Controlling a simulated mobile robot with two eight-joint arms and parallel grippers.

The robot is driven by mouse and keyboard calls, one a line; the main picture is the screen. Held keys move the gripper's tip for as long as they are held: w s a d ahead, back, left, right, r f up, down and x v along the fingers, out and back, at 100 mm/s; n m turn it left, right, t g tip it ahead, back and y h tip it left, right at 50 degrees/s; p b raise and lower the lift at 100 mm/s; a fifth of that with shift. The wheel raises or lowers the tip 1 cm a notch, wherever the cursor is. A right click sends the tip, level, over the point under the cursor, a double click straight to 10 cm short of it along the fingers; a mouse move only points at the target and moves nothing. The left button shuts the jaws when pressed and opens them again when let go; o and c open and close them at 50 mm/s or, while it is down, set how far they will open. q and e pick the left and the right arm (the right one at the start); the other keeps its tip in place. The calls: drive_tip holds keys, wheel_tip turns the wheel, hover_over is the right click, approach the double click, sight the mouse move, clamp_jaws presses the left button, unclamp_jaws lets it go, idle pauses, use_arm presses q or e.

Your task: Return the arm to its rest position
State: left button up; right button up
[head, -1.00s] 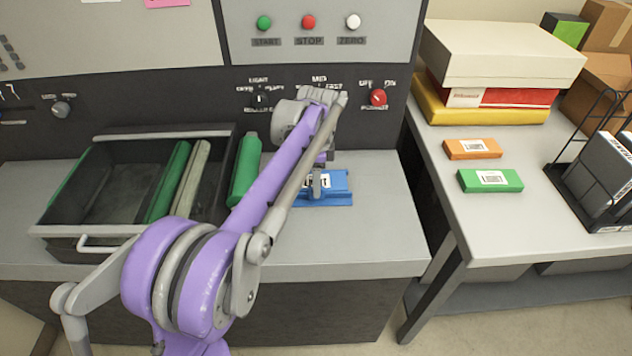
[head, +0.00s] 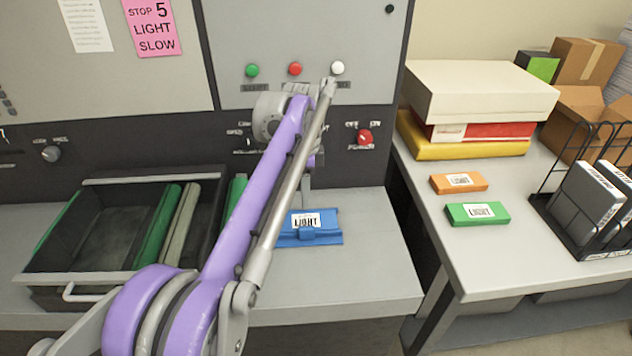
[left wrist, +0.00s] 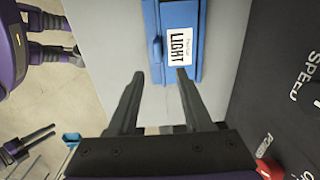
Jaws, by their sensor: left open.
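My left arm reaches from the lower left in the head view, its wrist in front of the machine's control panel. A blue block with a white "LIGHT" label (head: 322,231) lies flat on the grey counter below the wrist. In the left wrist view my left gripper (left wrist: 158,73) is open, with two dark fingers apart and nothing between them. The blue block (left wrist: 177,15) shows beyond the fingertips. The fingers appear above the block and clear of it. In the head view the forearm hides much of the gripper.
The panel has buttons and a red knob (head: 365,137). The right table holds an orange block (head: 438,185), a green block (head: 460,216), boxes and a wire rack.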

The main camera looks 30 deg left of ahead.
use_arm(q)
drive_tip(key=s+d+f+n+t+p, duration=0.1)
drive_tip(key=s+d+f+n, duration=0.3)
drive_tip(key=s, duration=0.4)
drive_tip(key=s+d+f+n+t+p, duration=0.1)
drive_tip(key=s+d+f+n+t, duration=0.1)
drive_tip(key=s, duration=0.6)
drive_tip(key=s+d+f+n+t+p, duration=0.2)
drive_tip(key=s+d+f+n, duration=0.3)
drive_tip(key=s, duration=0.3)
drive_tip(key=shift+d+f+n, duration=0.3)
drive_tip(key=shift+d+f, duration=0.15)
drive_tip(key=shift+f, duration=0.25)
drive_tip(key=shift+a, duration=0.1)
